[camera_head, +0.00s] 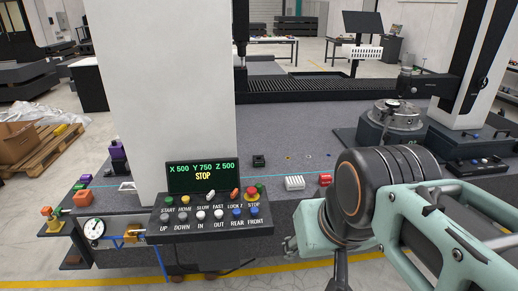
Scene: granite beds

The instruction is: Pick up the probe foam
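No piece in view can be named the probe foam with certainty. Small candidates lie on the dark granite bed (270,205): a white ridged block (294,182), a small black block (258,160) behind it, and a red block (325,180) to the right. My arm reaches in from the right, with its dark joint and pale green links in front of the bed's right part. A narrow dark part (341,270) hangs below the wrist at the bottom edge, perhaps my gripper. Its fingertips do not show, and I see nothing held.
A control panel (210,219) with buttons and a readout stands at the bed's front. A tall white column (160,90) rises behind it. A round dark fixture (398,118) stands at right. Orange and purple blocks and a dial gauge (94,228) are at left. Bare granite lies mid-bed.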

